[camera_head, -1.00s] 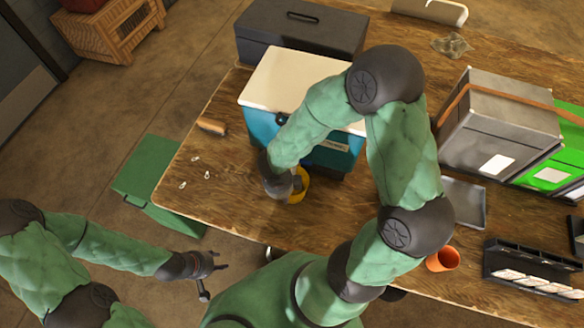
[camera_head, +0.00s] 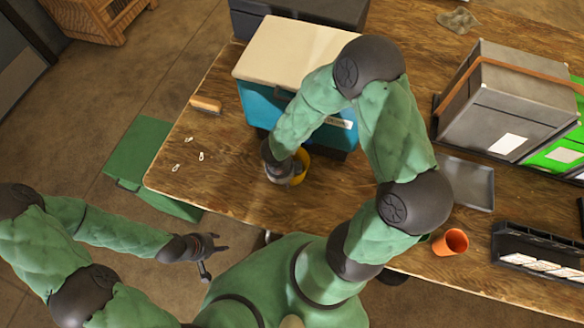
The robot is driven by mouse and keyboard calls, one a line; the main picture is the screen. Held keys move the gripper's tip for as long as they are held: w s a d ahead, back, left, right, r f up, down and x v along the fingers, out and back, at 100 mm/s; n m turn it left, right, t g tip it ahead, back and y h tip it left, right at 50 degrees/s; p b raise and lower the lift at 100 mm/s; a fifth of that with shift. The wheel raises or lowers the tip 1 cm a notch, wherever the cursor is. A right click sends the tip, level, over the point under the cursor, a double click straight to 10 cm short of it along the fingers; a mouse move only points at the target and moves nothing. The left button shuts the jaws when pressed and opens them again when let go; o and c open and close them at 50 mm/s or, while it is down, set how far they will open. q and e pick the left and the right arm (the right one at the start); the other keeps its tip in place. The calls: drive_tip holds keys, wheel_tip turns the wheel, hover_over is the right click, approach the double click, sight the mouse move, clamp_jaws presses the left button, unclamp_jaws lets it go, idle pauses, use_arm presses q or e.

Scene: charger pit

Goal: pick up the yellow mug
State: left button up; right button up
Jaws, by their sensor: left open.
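The yellow mug (camera_head: 302,166) stands on the wooden table in front of the blue cooler box, mostly covered by my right arm's end. My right gripper (camera_head: 283,176) points down at the mug's left side. Its fingers are hidden or too small to make out, so I cannot tell whether they touch or grip the mug. My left gripper (camera_head: 213,258) is open and empty, off the table's front edge and above the floor.
The blue cooler box (camera_head: 258,105) with a cream lid stands right behind the mug. A brush (camera_head: 206,104) and small bits lie on the wooden table (camera_head: 210,170) at left. An orange cup (camera_head: 451,242), a grey tray (camera_head: 467,183) and grey case (camera_head: 505,100) are at right.

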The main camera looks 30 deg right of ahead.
drive_tip(key=shift+f, duration=0.55)
clamp_jaws()
drive_tip(key=shift+r, duration=0.2)
